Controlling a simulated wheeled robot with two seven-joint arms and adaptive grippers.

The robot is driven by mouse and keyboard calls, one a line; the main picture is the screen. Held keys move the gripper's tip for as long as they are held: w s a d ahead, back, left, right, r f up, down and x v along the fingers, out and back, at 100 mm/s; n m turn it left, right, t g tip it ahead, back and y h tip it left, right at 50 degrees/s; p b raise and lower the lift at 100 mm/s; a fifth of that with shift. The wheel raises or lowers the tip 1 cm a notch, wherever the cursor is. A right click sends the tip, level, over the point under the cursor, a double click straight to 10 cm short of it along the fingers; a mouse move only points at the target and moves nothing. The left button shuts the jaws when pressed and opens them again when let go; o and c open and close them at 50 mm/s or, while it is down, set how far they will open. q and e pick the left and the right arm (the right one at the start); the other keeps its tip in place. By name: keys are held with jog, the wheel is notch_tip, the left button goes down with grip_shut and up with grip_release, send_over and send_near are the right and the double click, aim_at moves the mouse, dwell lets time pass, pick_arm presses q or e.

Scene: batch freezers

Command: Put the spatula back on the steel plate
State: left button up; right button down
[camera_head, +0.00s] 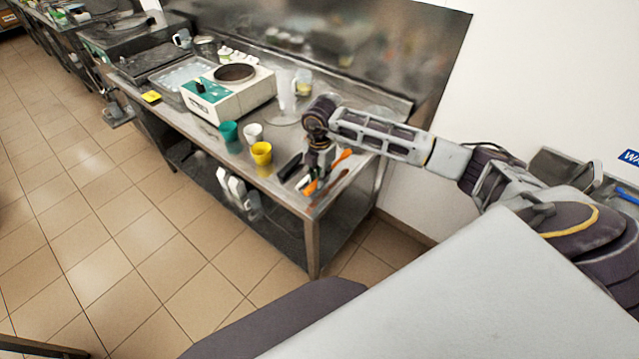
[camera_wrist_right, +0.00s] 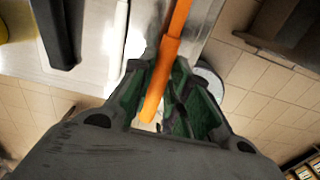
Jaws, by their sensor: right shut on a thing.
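The spatula, with an orange handle (camera_wrist_right: 166,65), is in my right gripper (camera_wrist_right: 165,95). In the wrist view the handle runs between the two green-lined fingers, which are shut on it. In the head view my right gripper (camera_head: 316,178) points down over the near right corner of the steel table, and orange parts (camera_head: 342,156) show on both sides of it. The spatula's far end is out of the wrist view. My left gripper is not in view.
A black-handled tool (camera_head: 290,167) and a brown tool (camera_head: 330,188) lie close beside the gripper. Yellow (camera_head: 261,153), white (camera_head: 252,133) and green (camera_head: 229,131) cups stand to the left, before a white appliance (camera_head: 225,97). The table's front edge is near.

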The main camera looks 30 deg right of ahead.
jog(key=shift+f+p, duration=0.35)
jog(key=shift+f, duration=1.5)
jog(key=shift+f, duration=0.15)
jog(key=c, duration=1.4)
grip_release()
jog(key=shift+o, duration=0.2)
jog(key=shift+r, duration=0.35)
notch_tip(320, 180, up, 12)
jog(key=shift+f+b, duration=0.2)
jog(key=shift+b, duration=1)
